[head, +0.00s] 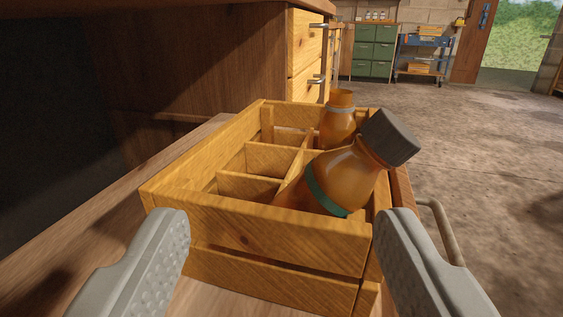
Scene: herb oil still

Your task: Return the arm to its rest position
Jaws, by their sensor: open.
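My gripper (280,262) is open, with one grey finger at the lower left and the other at the lower right. Nothing is between the fingers except the view of the wooden crate (270,236) just beyond them. The crate has several compartments. An amber bottle with a dark grey cap and a green band (345,175) leans to the right in the near right compartment. A second amber bottle (340,122) with a pale band and no dark cap stands behind it in the far right part. The bottles' lower parts are hidden by the crate and dividers.
The crate rests on a wooden surface (80,235) with a metal handle (440,228) at its right. A wooden desk with drawers (304,45) stands behind at the left. Green cabinet (374,50), blue cart (424,52) and open doorway are far back. Concrete floor (480,140) at right is mostly clear.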

